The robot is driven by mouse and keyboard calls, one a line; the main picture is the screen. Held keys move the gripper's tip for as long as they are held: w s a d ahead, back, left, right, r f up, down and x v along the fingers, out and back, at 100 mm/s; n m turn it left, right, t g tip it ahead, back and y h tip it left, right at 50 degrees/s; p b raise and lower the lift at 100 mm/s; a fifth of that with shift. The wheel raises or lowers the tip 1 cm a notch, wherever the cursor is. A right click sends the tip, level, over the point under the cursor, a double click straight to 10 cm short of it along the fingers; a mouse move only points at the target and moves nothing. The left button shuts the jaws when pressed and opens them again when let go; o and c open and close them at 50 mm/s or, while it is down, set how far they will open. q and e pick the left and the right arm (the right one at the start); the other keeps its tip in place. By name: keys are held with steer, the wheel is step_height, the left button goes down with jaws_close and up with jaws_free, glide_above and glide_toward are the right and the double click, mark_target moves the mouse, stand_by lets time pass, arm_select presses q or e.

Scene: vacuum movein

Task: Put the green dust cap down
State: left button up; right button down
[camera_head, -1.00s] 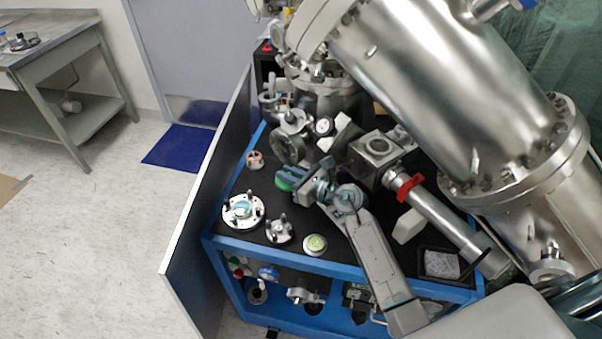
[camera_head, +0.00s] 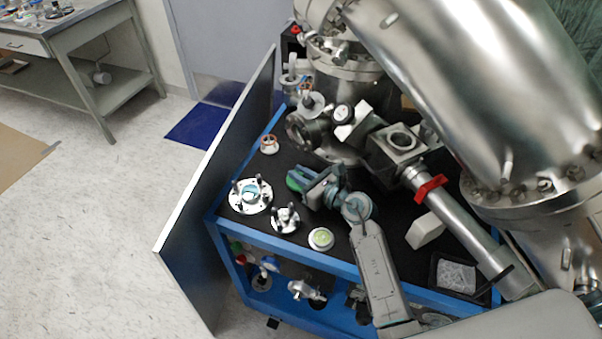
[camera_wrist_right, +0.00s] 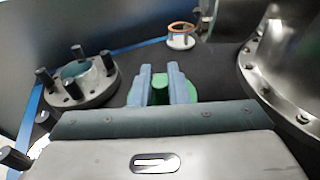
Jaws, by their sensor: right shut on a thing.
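The green dust cap (camera_head: 294,183) is held at the tips of my right gripper (camera_head: 299,178) in the head view, low over the black cart top (camera_head: 330,225). In the right wrist view the cap (camera_wrist_right: 193,97) shows as a green disc with a knob between the two blue-grey fingers of the gripper (camera_wrist_right: 161,80). The fingers are shut on the knob. I cannot tell whether the cap touches the black surface. My left gripper is not in view.
A studded flange (camera_head: 250,196) stands left of the cap, with a smaller one (camera_head: 286,219) in front. A round part with a yellow-green top (camera_head: 321,238) and a copper-ringed part (camera_head: 269,144) are nearby. Steel chamber piping (camera_head: 400,140) crowds the right and back.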

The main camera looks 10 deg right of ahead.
steer(key=shift+d+f, duration=0.15)
steer(key=shift+f, duration=0.15)
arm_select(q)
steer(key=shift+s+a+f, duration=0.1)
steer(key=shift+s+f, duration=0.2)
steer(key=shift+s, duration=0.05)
arm_select(e)
steer(key=shift+f, duration=0.15)
